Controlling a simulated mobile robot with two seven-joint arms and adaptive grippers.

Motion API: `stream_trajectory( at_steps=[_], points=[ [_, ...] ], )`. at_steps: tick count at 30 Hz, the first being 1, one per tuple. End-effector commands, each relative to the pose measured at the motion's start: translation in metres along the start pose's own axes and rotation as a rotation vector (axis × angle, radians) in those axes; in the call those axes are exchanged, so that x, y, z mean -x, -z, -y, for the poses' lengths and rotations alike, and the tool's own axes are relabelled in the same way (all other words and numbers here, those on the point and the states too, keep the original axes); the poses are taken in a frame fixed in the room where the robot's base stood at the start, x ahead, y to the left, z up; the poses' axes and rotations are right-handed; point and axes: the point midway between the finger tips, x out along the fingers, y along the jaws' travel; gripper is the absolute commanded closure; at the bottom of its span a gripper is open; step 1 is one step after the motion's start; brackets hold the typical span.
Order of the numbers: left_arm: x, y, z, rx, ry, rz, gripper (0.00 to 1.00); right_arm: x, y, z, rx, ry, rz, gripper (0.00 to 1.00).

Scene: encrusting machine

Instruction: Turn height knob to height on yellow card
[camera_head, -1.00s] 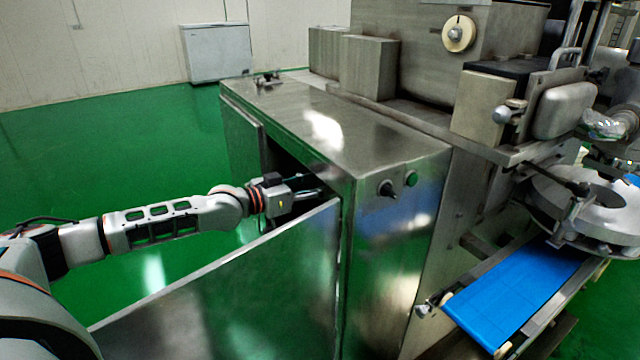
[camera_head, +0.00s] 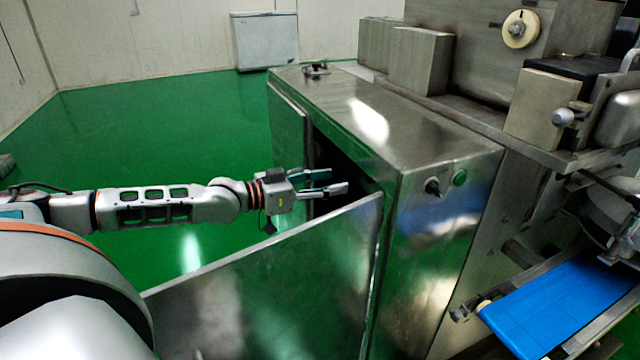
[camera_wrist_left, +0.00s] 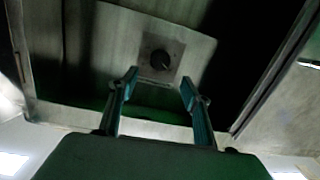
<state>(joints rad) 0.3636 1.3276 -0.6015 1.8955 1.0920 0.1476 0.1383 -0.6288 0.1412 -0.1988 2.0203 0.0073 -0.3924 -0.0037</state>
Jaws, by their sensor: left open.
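My left gripper (camera_head: 339,181) is open and empty at the cabinet's open doorway in the head view. In the left wrist view the two fingers of my left gripper (camera_wrist_left: 160,88) stand apart, below the knob in the picture, with nothing between them. In the head view the knob is hidden in the dark interior. The yellow card does not show in either view. My right gripper is not in view.
The steel cabinet (camera_head: 350,110) has an open door (camera_head: 270,285) below and in front of my left gripper. A black switch (camera_head: 433,187) and a green button (camera_head: 459,178) are on its front. A blue conveyor belt (camera_head: 560,305) is at right.

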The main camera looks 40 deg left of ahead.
Motion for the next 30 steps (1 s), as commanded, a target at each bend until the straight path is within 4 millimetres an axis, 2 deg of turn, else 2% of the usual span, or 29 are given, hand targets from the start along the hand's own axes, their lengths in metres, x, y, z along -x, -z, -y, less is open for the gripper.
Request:
stream_trajectory(
  at_steps=[3,9,30],
  points=[
    [0.011,-0.002,0.001,-0.001,0.001,0.003,0.52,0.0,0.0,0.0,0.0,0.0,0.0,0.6],
    [0.021,-0.001,0.0,0.0,0.001,0.002,0.52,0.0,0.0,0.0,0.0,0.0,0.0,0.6],
    [0.023,0.0,0.0,-0.001,0.0,0.0,0.52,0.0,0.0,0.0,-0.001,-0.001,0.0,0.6]
  ],
)
